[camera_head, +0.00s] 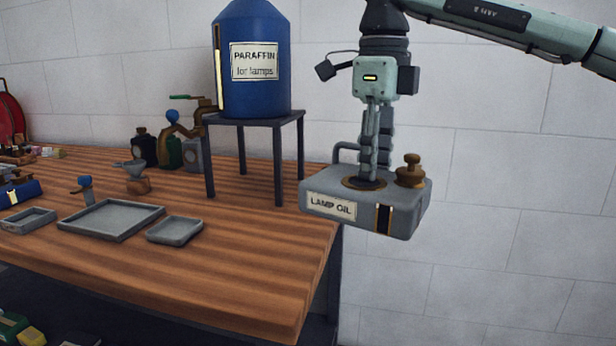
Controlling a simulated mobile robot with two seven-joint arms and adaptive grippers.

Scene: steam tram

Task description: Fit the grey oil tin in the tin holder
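The grey oil tin (365,212), a flat box labelled LAMP OIL with a brass cap and a dark sight strip, hangs level in the air at the right end of the bench. My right gripper (370,170) points straight down onto its top and appears shut on it. The exact grip is partly hidden, with the tin's bent handle (345,148) showing just left of the fingers. I cannot make out a tin holder for certain. My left gripper is not in view.
A wooden bench (255,255) carries a blue PARAFFIN drum (255,95) on a dark stand (278,165). Grey trays (112,220) and (175,230) lie in front, with several small cans and bottles behind. The bench's right front is clear. A pale block wall stands behind.

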